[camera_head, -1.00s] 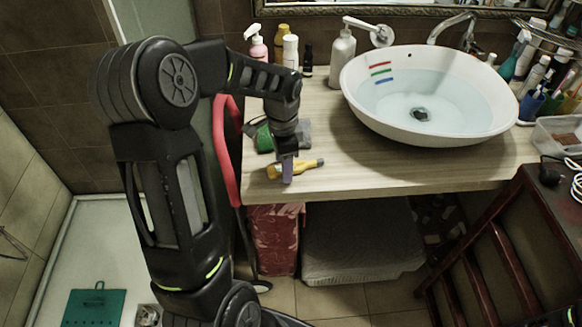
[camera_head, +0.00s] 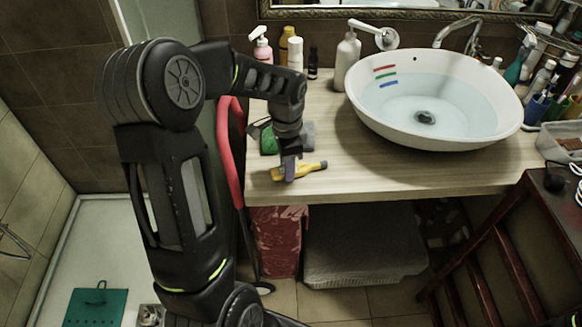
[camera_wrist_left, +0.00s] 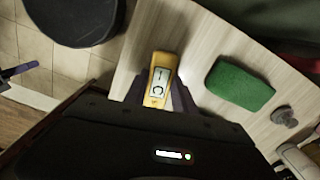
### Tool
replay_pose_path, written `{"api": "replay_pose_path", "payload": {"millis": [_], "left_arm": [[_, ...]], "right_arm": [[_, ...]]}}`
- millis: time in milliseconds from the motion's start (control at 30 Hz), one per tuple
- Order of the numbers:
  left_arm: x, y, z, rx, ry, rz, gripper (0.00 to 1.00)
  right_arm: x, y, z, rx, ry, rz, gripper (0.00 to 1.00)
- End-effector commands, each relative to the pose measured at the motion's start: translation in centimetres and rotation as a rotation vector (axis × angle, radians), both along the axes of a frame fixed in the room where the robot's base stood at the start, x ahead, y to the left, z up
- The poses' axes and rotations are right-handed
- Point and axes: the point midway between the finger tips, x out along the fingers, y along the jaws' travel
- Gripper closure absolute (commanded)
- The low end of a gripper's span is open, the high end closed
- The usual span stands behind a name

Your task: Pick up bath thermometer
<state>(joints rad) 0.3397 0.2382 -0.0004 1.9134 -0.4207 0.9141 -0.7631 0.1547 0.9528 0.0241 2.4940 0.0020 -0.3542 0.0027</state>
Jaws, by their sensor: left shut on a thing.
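My right gripper does not show.
A green sponge (camera_wrist_left: 240,84) lies close by on the counter (camera_head: 400,178). The white basin (camera_head: 385,125) holds water on the right. The counter front between gripper and basin is clear.

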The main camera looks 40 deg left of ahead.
Motion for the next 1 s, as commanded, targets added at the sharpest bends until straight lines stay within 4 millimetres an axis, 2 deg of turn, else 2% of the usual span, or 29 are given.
{"api": "replay_pose_path", "payload": {"millis": [167, 600, 733, 1000], "left_arm": [[0.1, 0.0, 1.4, 0.002, -0.004, 0.000, 1.00], [0.1, 0.0, 9.1, 0.001, -0.003, -0.001, 1.00], [0.0, 0.0, 9.9, 0.000, -0.001, 0.000, 1.00], [0.0, 0.0, 10.0, -0.001, -0.001, 0.000, 1.00]], "right_arm": [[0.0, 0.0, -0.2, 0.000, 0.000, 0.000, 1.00], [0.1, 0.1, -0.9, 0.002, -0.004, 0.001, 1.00], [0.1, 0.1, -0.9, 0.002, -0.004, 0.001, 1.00], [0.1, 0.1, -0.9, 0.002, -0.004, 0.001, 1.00]]}}
